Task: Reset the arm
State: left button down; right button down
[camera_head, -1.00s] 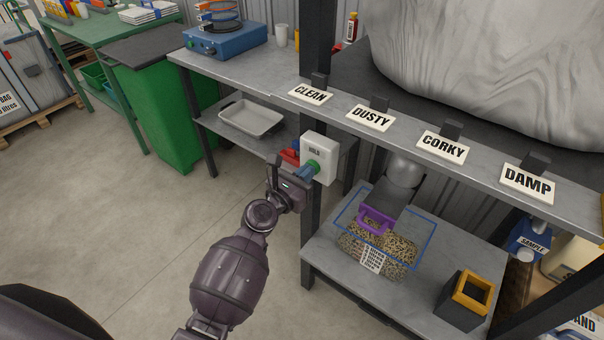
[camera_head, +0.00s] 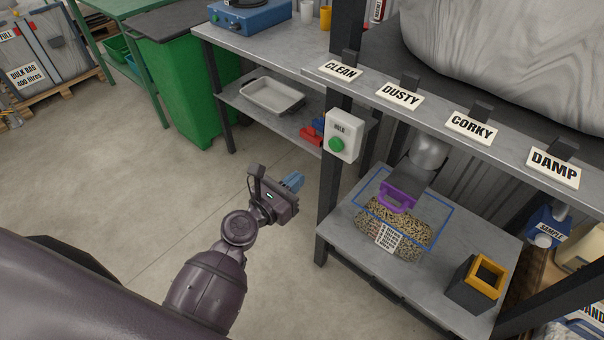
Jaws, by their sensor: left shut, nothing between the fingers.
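My left gripper (camera_head: 292,181) comes in from the lower left and hangs over the bare floor, left of the bench post. Its blue fingers are shut with nothing between them. A white box labelled HOLD with a green button (camera_head: 336,145) is fixed to the post, up and to the right of the fingers. A clear gap lies between fingers and button. My right gripper is not in view.
A low shelf (camera_head: 345,240) holds a clear bag of speckled grains (camera_head: 410,236) with a purple handle (camera_head: 398,196), beside a dark box with a yellow rim (camera_head: 487,273). Label plates line the bench edge above. A green bin (camera_head: 185,90) stands behind. The floor at left is open.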

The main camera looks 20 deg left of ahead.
pick_arm(q)
jog(key=shift+s, duration=0.1)
jog(key=s+a+f+m+g+y, duration=0.3)
jog(key=s+f+m, duration=0.4)
jog(key=m, duration=0.9)
jog(key=s+a+f+m+g+y, duration=0.2)
jog(key=s+a+f+m, duration=0.4)
jog(key=s+m, duration=0.7)
jog(key=f+m+y, duration=0.1)
jog(key=m, duration=0.3)
jog(key=shift+a+f+g, duration=0.3)
jog(key=shift+f+g, duration=0.05)
jog(key=shift+g, duration=0.05)
